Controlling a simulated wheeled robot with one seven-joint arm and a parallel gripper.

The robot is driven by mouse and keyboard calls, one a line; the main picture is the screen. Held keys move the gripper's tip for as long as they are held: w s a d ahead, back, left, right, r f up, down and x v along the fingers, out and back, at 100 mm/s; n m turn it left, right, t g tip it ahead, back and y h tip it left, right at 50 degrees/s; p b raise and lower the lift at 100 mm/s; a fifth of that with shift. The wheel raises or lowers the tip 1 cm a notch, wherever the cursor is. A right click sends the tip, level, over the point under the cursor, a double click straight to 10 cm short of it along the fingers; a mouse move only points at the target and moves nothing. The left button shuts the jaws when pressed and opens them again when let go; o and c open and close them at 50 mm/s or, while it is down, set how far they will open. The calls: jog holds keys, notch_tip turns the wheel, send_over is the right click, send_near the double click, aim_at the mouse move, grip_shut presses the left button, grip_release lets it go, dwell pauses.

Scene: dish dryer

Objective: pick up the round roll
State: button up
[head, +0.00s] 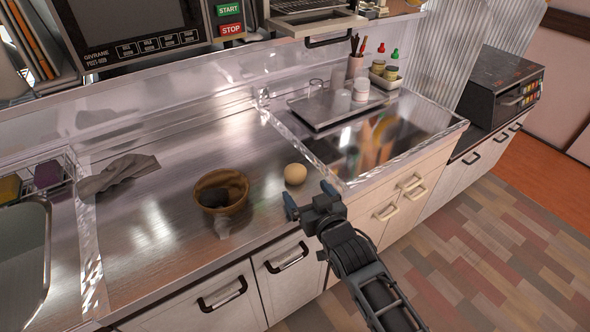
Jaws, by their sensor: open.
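The round roll (295,174) is a small pale tan ball on the steel counter, left of the raised stove-like panel and right of a brown bowl. My gripper (289,203) is just in front of the roll, nearer the counter's front edge. Its dark jaws with blue-grey tips point left and are apart, with nothing seen between them. The roll shows whole, with a visible gap between it and the gripper in the picture. How high the gripper is above the counter is hard to tell.
The brown bowl (221,192) holds something dark. A grey cloth (118,174) lies near the sink (24,262) at left. The raised glossy panel (420,128) carries a tray (318,121) with cups and jars. The counter between cloth and bowl is clear.

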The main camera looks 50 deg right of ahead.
aim_at(299, 178)
jog(key=x, duration=0.3)
jog(key=shift+w+d+r+p, duration=0.15)
jog(key=shift+d+r+p, duration=0.05)
jog(key=shift+p, duration=0.15)
jog(key=x, duration=0.4)
jog(key=shift+d+r, duration=0.1)
jog(key=c, duration=1.1)
jog(key=shift+r, duration=0.1)
